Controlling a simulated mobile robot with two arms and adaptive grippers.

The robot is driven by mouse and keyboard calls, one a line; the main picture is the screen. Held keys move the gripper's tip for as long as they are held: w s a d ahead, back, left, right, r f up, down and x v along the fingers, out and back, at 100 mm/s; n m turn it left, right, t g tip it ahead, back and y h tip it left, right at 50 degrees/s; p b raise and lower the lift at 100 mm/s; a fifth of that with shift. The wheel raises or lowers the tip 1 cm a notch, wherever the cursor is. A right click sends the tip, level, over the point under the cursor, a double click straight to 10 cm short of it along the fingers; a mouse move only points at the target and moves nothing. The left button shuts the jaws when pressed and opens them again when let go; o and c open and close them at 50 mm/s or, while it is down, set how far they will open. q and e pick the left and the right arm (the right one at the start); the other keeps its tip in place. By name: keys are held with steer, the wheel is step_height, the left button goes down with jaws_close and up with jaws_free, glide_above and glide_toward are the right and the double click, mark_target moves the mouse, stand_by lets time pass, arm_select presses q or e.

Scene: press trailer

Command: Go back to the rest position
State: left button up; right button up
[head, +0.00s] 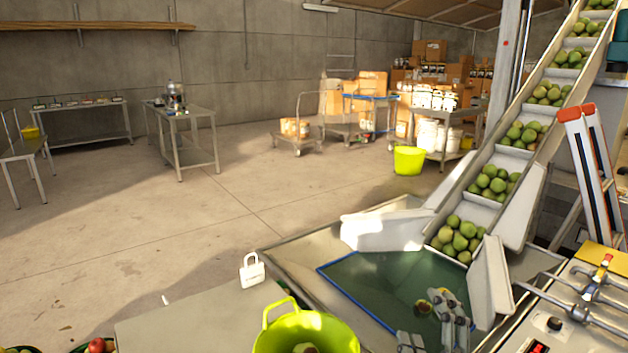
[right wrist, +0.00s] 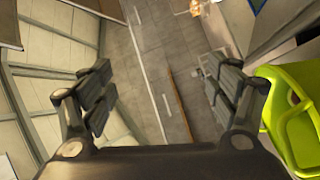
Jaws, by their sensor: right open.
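My right gripper (head: 432,325) shows at the bottom of the head view, in front of the dark green surface of the trailer's basin (head: 365,275). In the right wrist view my right gripper (right wrist: 162,92) has its two fingers wide apart, with nothing between them but floor far behind. A yellow-green bucket (head: 290,338) with some fruit in it stands at the bottom of the head view, left of the gripper. Its handle and side also show at the right edge of the right wrist view (right wrist: 295,125). My left gripper is in neither view.
A conveyor (head: 510,160) with green fruit climbs to the upper right. A control box (head: 580,300) with metal bars stands at the lower right. A white padlock-shaped object (head: 251,271) sits on the grey table's edge. Open floor (head: 190,215) lies beyond at the left.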

steer(key=s+d+f+m+g+h, duration=0.15)
steer(key=s+f+m+g, duration=0.3)
steer(key=f, duration=0.45)
steer(key=s+d+f+m+g, duration=0.25)
steer(key=s+f+g, duration=0.2)
steer(key=f, duration=0.35)
steer(key=s+a+f+m+g+y, duration=0.1)
steer(key=s+f+m+g, duration=0.2)
steer(key=s+f, duration=0.45)
steer(key=s+a+f+m+g+y, duration=0.1)
steer(key=s+a+f+m+g, duration=0.2)
steer(key=s, duration=0.7)
step_height(320, 180, down, 26)
steer(key=s+d+n+g, duration=0.1)
steer(key=s+d+f+g, duration=0.1)
steer(key=s+d+f, duration=0.2)
steer(key=s+f, duration=1.3)
steer(key=shift+s+n+g, duration=0.3)
steer(key=shift+s, duration=0.15)
